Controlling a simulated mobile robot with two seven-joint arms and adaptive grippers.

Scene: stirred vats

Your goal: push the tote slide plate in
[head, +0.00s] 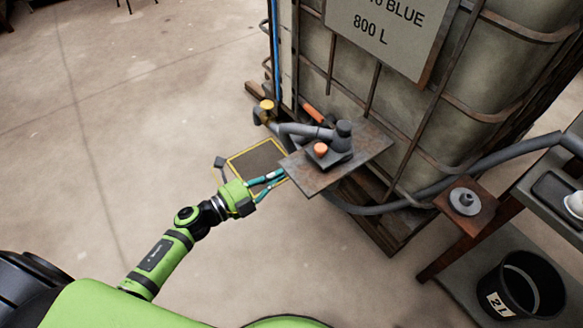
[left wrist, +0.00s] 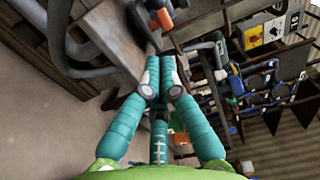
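The tote (head: 430,110) is a caged tank with an "800 L" sign at the upper right in the head view. A rusty brown plate (head: 370,150), which I take for the slide plate, sticks out from its front and bears a grey valve-like fitting with an orange knob (head: 320,149). The plate also shows in the left wrist view (left wrist: 113,27). My left gripper (head: 281,175) has its teal fingers drawn together, with the tips at the plate's left edge. I cannot tell whether they touch it. Nothing shows held between them. My right gripper is not in view.
A yellow-edged dark panel (head: 257,160) lies behind the left gripper. A grey hose (head: 500,155) runs right from the tote. A small stand (head: 466,203) and a black bucket (head: 522,284) are at the right. The floor at left is clear.

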